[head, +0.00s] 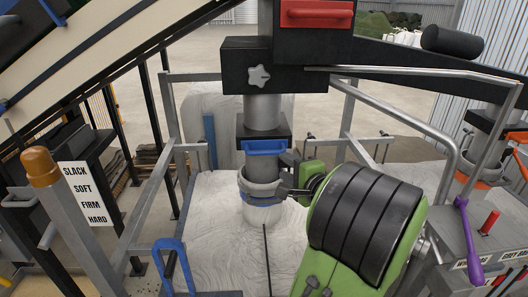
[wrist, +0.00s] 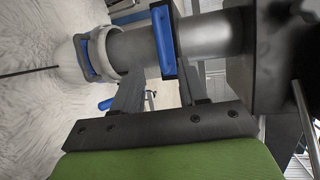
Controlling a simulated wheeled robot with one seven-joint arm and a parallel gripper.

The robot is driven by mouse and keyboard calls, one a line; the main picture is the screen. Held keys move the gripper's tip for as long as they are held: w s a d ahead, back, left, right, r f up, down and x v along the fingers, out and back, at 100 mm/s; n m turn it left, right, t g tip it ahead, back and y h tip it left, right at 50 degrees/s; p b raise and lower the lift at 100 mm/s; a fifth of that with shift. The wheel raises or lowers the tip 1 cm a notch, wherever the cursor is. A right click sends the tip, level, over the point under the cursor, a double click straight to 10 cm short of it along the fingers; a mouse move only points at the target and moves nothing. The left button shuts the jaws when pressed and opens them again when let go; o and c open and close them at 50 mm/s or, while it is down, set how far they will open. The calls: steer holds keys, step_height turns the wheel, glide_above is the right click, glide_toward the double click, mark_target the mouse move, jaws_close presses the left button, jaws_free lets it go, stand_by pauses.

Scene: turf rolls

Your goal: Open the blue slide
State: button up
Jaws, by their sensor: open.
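The blue slide has a blue bar handle (head: 265,148) on the front of a black housing (head: 243,128) around the grey vertical pipe. The handle also shows in the wrist view (wrist: 163,42), upper middle. My gripper (head: 283,176) is open and empty, just below and to the right of the handle, beside the lower pipe. In the wrist view its two dark fingers (wrist: 160,80) reach toward the pipe and stand apart. I see no clear contact with the handle. The fingertips partly overlap the pipe and housing, so the exact gap cannot be told.
A red handle (head: 317,14) sits higher on the machine. A grey clamp ring (head: 262,184) holds a white bag (head: 215,228) below the pipe. A blue loop lever (head: 173,264), a purple lever (head: 468,230) and metal frame rails (head: 420,125) stand around. A sign (head: 85,194) is left.

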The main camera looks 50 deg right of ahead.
mark_target(267, 154)
steer(key=x, duration=1.2)
steer(key=shift+w+d+f+p, duration=0.1)
steer(key=shift+w+d+p, duration=0.15)
steer(key=shift+p, duration=0.15)
steer(key=shift+s, duration=0.1)
jaws_close()
